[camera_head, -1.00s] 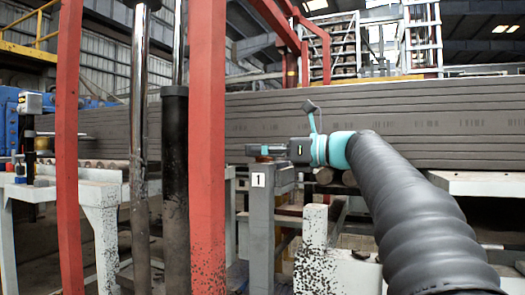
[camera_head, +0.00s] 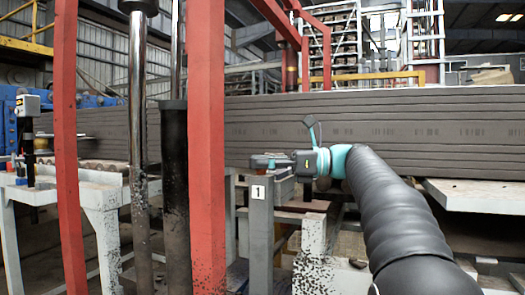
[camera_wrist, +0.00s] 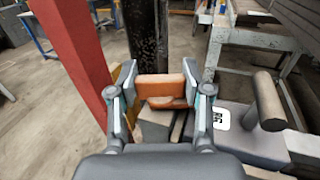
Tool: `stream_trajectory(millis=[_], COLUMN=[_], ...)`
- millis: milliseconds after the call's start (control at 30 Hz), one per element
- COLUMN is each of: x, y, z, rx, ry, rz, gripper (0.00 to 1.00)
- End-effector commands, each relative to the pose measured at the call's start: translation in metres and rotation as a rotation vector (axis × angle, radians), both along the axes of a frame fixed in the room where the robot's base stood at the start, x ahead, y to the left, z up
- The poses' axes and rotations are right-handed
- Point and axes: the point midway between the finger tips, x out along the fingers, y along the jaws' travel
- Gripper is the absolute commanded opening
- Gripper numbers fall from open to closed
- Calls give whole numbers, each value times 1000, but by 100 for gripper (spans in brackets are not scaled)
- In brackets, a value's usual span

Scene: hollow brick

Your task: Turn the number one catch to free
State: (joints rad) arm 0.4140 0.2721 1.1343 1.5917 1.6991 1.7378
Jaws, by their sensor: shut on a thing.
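A grey post with a white plate marked 1 (camera_head: 258,191) stands right of the near red upright in the head view. My gripper (camera_head: 268,161) is at the top of this post, reaching in from the right. In the wrist view, my gripper (camera_wrist: 161,92) has its two fingers on either side of an orange block-like piece, which looks like the catch (camera_wrist: 163,84). It is shut on this piece. The piece is too small to make out in the head view, and its turn position cannot be read there. A white plate (camera_wrist: 222,118) shows right of the fingers.
Red uprights (camera_head: 206,150) and a dark cylinder (camera_head: 174,190) stand left of the post. A long stack of grey boards (camera_head: 400,130) runs behind my gripper. A stubby cylindrical bar (camera_wrist: 269,100) stands right of the gripper in the wrist view. Open floor (camera_wrist: 40,125) shows at left.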

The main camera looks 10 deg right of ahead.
Motion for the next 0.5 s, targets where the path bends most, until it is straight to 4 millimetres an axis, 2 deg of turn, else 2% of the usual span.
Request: stream_trajectory(millis=[200, 500], x=[1, 0], y=[1, 1], z=[-1, -1], rx=[-1, -1], ry=[-3, -3], rz=[157, 284], gripper=[14, 14])
